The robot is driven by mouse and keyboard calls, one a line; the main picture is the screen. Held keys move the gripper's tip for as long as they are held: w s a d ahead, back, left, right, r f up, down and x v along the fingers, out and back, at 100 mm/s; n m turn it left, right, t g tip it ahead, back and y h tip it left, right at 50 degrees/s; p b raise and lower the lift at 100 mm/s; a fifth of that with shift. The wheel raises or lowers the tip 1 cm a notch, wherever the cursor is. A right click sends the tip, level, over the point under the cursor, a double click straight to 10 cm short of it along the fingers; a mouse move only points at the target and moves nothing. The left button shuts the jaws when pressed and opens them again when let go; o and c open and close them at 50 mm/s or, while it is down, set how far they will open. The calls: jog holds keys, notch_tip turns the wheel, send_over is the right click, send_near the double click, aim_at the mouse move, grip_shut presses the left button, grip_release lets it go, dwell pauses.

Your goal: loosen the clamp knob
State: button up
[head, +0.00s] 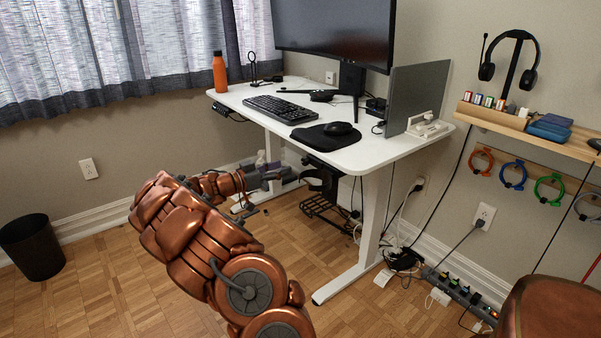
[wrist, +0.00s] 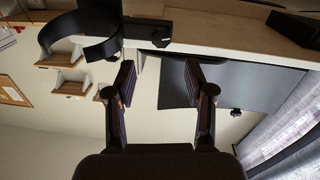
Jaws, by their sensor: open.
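In the head view, my gripper (head: 280,172) is beside the near left part of the white desk, a little below the level of its top. A black clamp-like holder (head: 322,178) hangs below the desk's front edge, to the right of the gripper. In the wrist view, which looks upside down, the two fingers of my gripper (wrist: 160,76) are apart with nothing between them. The black clamp body (wrist: 145,31) and a wide curved black hook (wrist: 80,40) lie beyond the fingertips, toward the top. I cannot make out the clamp knob clearly in either view.
The white desk (head: 372,155) carries a keyboard (head: 282,109), a mouse (head: 338,128), a monitor (head: 335,30) and an orange bottle (head: 219,72). A white desk leg (head: 372,225) stands right of the holder. Cables and a power strip (head: 460,290) lie along the wall.

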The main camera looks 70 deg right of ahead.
aim_at(303, 162)
jog(key=shift+f+b+x, duration=0.2)
jog(key=shift+b+x, duration=0.2)
jog(key=shift+x, duration=3.6)
jog(key=shift+c, duration=0.5)
jog(key=shift+w, duration=0.1)
grip_shut()
